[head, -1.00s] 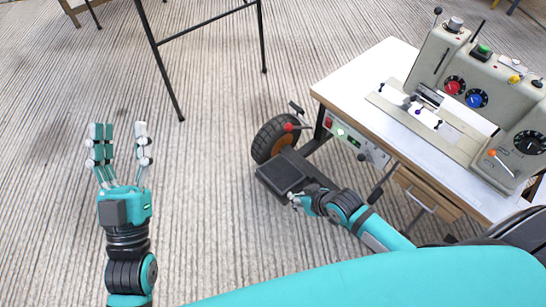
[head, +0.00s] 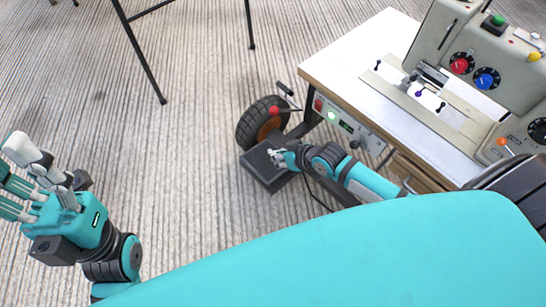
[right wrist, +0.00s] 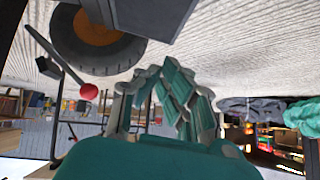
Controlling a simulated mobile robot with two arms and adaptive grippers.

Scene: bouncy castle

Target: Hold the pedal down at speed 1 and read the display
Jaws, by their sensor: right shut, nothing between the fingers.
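The dark flat pedal (head: 262,178) lies on the floor by the sewing machine table. My right gripper (head: 276,158) is shut and empty at the pedal's upper right part; whether it presses the pedal down cannot be told. In the right wrist view, its closed fingers (right wrist: 172,92) point up toward a dark block (right wrist: 155,14), likely the pedal. The small display (head: 346,127) with green marks is on the front control panel, too small to read. A lit green-white button (head: 332,115) is beside it. My left gripper (head: 42,170) is open and empty at the left.
A sewing machine (head: 510,70) with red and blue dials stands on the white table (head: 345,50). A black wheel (head: 258,122) with an orange hub and a red-knobbed lever (head: 274,110) are beside the pedal. The striped carpet (head: 170,140) is clear between my arms.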

